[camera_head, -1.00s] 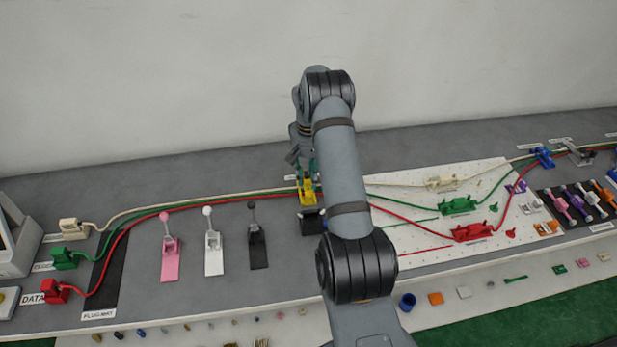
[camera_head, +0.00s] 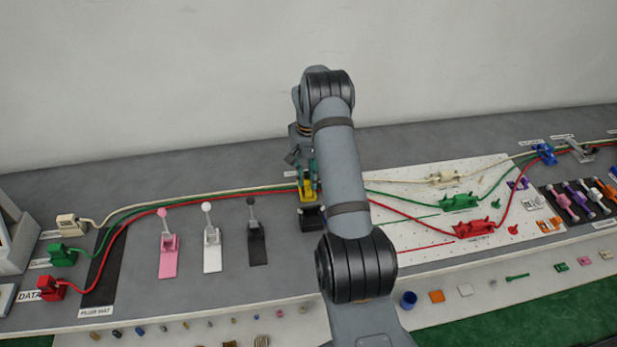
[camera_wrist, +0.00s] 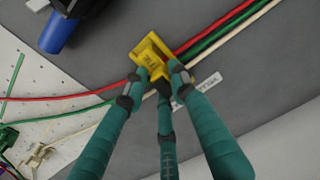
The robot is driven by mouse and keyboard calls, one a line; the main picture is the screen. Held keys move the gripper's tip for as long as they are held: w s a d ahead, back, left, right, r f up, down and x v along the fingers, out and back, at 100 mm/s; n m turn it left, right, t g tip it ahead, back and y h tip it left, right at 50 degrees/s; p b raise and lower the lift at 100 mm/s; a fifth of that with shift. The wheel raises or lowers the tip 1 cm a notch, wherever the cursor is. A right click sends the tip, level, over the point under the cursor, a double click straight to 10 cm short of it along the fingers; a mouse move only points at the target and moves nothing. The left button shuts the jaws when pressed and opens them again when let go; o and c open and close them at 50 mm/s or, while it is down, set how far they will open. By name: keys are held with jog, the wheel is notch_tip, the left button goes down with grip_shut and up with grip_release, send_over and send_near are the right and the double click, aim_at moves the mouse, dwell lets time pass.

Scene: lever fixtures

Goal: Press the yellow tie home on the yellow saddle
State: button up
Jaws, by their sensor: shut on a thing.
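The yellow saddle (camera_head: 307,186) sits on the grey bench, with the white, green and red cables running to it. In the wrist view the yellow saddle (camera_wrist: 148,52) is directly in front of my gripper (camera_wrist: 157,84). Its teal fingers are close around the saddle's near end, shut on a yellow part that I take to be the yellow tie (camera_wrist: 156,68). The fingers hide much of that part, and I cannot tell whether it is fully seated. In the head view my gripper (camera_head: 308,168) is partly hidden by my arm.
Pink (camera_head: 169,255), white (camera_head: 212,250) and black (camera_head: 257,243) lever fixtures stand to the left. A white perforated board (camera_head: 410,225) with green and red holders lies right. A blue object (camera_wrist: 62,30) is near the saddle in the wrist view.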

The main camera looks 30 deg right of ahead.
jog(key=shift+f, duration=0.15)
jog(key=o, duration=0.9)
jog(key=shift+c, duration=0.2)
jog(key=shift+o, duration=0.3)
jog(key=o, duration=0.4)
jog(key=shift+o, duration=0.3)
jog(key=shift+r+p, duration=2.45)
jog(key=shift+r, duration=1.1)
jog(key=shift+f, duration=0.15)
